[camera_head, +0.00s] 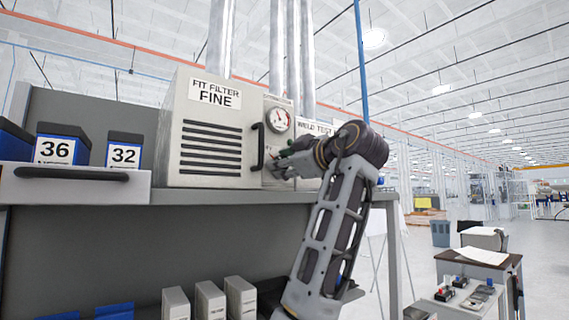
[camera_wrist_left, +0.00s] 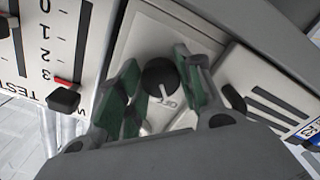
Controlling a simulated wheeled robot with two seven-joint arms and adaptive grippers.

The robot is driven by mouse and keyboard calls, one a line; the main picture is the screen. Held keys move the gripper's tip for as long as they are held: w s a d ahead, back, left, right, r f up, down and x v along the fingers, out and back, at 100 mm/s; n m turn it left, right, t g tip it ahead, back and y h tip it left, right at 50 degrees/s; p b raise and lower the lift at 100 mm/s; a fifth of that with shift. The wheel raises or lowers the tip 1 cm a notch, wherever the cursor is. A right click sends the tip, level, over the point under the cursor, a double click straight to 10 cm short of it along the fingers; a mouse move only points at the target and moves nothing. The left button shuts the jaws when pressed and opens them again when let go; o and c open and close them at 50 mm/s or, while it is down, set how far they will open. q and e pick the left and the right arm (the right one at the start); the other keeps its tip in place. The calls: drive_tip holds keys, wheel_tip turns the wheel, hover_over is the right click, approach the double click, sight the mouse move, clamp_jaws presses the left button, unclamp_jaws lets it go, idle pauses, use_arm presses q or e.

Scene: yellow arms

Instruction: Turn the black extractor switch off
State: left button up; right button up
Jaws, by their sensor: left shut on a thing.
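The black extractor switch (camera_wrist_left: 160,77) is a round knob on a pale panel in the left wrist view, with a white mark and an OFF label beside it. My left gripper (camera_wrist_left: 158,88) has its green-padded fingers on either side of the knob and is shut on it. In the head view my left gripper (camera_head: 279,164) is at the front of the narrow extractor panel (camera_head: 278,104), below its round gauge (camera_head: 279,120). The switch is hidden there by the gripper. My right gripper is not in view.
The FIT FILTER FINE cabinet (camera_head: 208,125) with a black handle (camera_head: 257,147) stands left of the panel. The WELD TEST unit (camera_head: 316,127) stands right; its scale and red-marked slider (camera_wrist_left: 63,97) are close to my fingers. A shelf edge (camera_head: 230,197) runs below.

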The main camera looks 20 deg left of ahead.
use_arm(q)
drive_tip(key=shift+n, duration=0.4)
drive_tip(key=o, duration=0.7)
drive_tip(key=shift+o, duration=0.2)
drive_tip(key=shift+d, duration=0.15)
drive_tip(key=v, duration=1.1)
drive_tip(key=shift+s+d, duration=0.3)
